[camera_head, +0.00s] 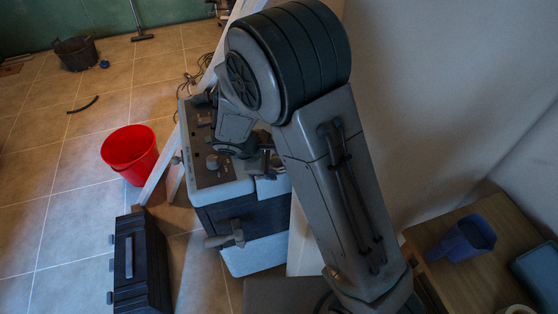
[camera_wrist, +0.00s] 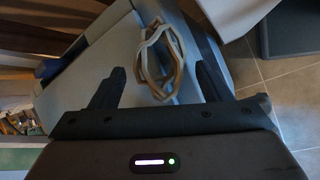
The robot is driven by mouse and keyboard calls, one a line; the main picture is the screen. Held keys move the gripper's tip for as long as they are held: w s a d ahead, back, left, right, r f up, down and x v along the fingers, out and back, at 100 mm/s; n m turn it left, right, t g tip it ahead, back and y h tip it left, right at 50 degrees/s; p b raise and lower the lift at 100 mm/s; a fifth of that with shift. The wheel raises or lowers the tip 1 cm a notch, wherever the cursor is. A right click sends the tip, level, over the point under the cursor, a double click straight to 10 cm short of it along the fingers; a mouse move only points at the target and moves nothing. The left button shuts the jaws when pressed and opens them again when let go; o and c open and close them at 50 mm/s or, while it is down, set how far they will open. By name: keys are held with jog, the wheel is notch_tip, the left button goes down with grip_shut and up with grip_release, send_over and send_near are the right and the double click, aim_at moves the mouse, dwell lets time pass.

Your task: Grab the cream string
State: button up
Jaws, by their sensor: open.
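The cream string (camera_wrist: 163,58) is a looped bundle in the wrist view, lying on a grey-blue surface (camera_wrist: 105,62). My gripper (camera_wrist: 160,72) is open, with one dark finger on each side of the string. The near part of the bundle lies between the fingertips and its far part reaches beyond them. I cannot tell whether the fingers touch the surface. In the head view my arm covers much of the middle, and I cannot make out the string there.
In the head view, a grey machine with a control panel (camera_head: 207,165) stands under my arm. A red bucket (camera_head: 130,153) and a dark case (camera_head: 140,264) stand on the tiled floor at left. A wooden table with a blue scoop (camera_head: 462,239) is at lower right.

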jog(key=shift+w+d+f, duration=0.1)
jog(key=shift+d+f, duration=0.05)
jog(key=shift+f, duration=0.15)
jog(key=shift+c, duration=0.3)
jog(key=c, duration=1)
jog(key=shift+w+r, duration=0.1)
jog(key=shift+r, duration=0.05)
